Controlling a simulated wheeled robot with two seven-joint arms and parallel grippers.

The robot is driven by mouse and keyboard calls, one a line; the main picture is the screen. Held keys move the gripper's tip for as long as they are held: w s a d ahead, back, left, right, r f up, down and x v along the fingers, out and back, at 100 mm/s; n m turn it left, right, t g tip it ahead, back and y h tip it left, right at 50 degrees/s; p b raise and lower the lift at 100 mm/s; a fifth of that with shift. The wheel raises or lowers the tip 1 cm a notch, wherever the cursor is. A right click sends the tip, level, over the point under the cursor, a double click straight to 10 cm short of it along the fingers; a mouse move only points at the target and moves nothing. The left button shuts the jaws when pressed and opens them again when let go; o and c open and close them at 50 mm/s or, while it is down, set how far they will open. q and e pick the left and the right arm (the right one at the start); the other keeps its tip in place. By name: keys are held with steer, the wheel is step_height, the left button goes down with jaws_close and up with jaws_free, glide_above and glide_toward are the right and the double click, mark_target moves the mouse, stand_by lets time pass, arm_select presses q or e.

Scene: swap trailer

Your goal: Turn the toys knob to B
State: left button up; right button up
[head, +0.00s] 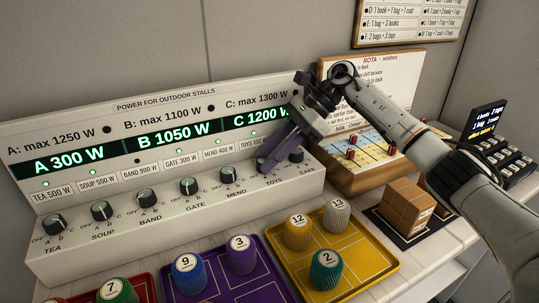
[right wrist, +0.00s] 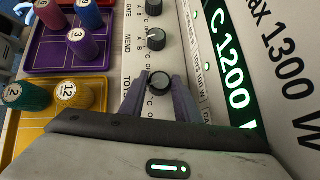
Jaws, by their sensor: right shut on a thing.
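The toys knob (right wrist: 160,82) is a dark round dial on the white power panel, above the TOYS label. My right gripper (right wrist: 160,98) has its two purple fingers on either side of this knob and is shut on it. In the head view the right gripper (head: 272,158) comes down in front of the panel and partly covers the toys knob (head: 263,166). The pointer's exact setting is hard to read. The power display (head: 135,141) reads A 300 W, B 1050 W, C 1200 W. My left gripper is not in view.
A yellow tray (head: 353,276) and a purple tray (head: 218,287) with numbered cylinders stand in front. A brown box (head: 405,207) is at right.

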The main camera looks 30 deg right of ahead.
steer(key=o, duration=1)
steer(key=shift+o, duration=0.2)
steer(key=shift+d+r, duration=0.1)
steer(key=shift+d, duration=0.05)
steer(key=v, duration=1)
steer(key=shift+s, duration=0.1)
